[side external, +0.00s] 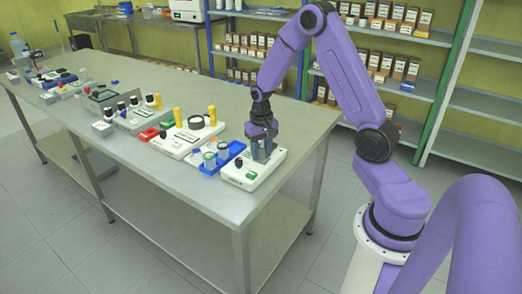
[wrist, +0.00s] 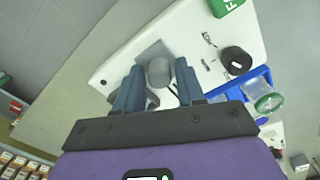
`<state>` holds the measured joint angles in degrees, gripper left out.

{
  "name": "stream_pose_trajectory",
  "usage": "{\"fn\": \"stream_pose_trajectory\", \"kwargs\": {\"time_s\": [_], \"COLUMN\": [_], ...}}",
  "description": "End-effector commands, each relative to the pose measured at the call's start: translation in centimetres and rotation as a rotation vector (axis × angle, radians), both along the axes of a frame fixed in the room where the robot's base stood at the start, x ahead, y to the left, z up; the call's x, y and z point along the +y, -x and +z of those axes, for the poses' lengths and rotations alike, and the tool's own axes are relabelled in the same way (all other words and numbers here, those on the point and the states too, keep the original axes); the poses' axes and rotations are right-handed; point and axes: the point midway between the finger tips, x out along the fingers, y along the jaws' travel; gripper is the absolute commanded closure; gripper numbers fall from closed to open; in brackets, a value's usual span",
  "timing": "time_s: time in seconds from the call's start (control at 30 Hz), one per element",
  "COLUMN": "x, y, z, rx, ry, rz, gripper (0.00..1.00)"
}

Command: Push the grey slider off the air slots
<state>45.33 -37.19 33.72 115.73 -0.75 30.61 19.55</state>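A white device (side external: 252,172) sits at the near right end of the steel table, and it fills much of the wrist view (wrist: 200,25). On it, a grey rounded post (wrist: 159,73) stands by a flat grey plate (wrist: 150,50); this looks like the grey slider. My gripper (side external: 262,155) points down over the device. In the wrist view its two blue-grey fingers are apart, one on each side of the post. I cannot tell whether they touch it. I cannot make out the air slots. The post is hidden behind the fingers in the side view.
More white devices (side external: 188,138) line the table to the left. The table's front strip is clear.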

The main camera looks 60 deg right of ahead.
Motion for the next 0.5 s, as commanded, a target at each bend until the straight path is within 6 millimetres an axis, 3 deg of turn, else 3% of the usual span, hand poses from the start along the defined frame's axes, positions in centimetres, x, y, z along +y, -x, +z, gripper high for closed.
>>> {"fn": "stream_pose_trajectory", "kwargs": {"time_s": [0.27,0.5], "x": [0.0,0.0], "y": [0.0,-0.1], "z": [0.1,2.7], "rx": [0.000,-0.004], "ry": [0.000,0.000], "rz": [0.000,0.000], "gripper": [0.62,0.62]}}
